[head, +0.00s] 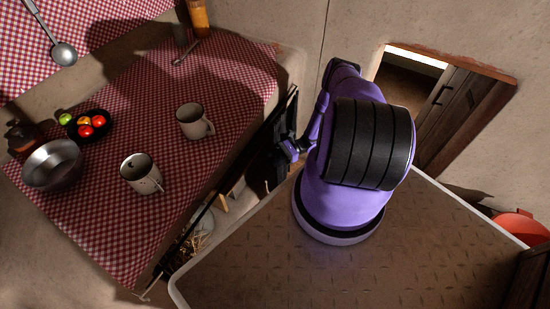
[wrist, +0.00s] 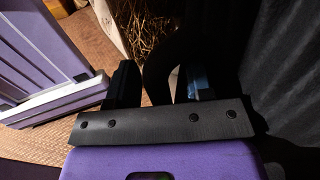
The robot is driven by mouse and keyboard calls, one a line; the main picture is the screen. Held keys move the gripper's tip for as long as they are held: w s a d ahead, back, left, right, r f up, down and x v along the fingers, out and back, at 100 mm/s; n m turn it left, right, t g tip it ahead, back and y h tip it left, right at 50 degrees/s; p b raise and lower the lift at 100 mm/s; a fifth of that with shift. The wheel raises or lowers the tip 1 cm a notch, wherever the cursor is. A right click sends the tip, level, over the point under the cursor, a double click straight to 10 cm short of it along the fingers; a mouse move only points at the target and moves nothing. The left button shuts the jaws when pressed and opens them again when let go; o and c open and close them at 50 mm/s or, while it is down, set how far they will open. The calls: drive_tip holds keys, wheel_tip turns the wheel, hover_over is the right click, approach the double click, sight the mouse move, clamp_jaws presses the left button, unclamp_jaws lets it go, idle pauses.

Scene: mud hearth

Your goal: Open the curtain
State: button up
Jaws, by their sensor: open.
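The dark curtain (head: 266,160) hangs at the open front under the counter, beside my arm in the head view. In the wrist view the curtain (wrist: 288,62) fills the right side as dark folds. My gripper (head: 287,148) is at the curtain, partly hidden by my purple arm in the head view. In the wrist view my gripper (wrist: 161,80) has its two fingers apart. A dark fold, apparently curtain cloth, shows between the fingers; deep shadow hides whether it touches them.
The checkered counter (head: 215,85) holds two mugs (head: 141,174) (head: 192,121), a metal bowl (head: 52,165) and a fruit plate (head: 90,125). Straw (wrist: 150,28) lies in the space under the counter. A wall opening with a wooden shutter (head: 452,108) is at right.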

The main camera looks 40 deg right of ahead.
drive_tip(key=v, duration=1)
drive_tip(key=shift+d, duration=0.4)
drive_tip(key=shift+s, duration=0.1)
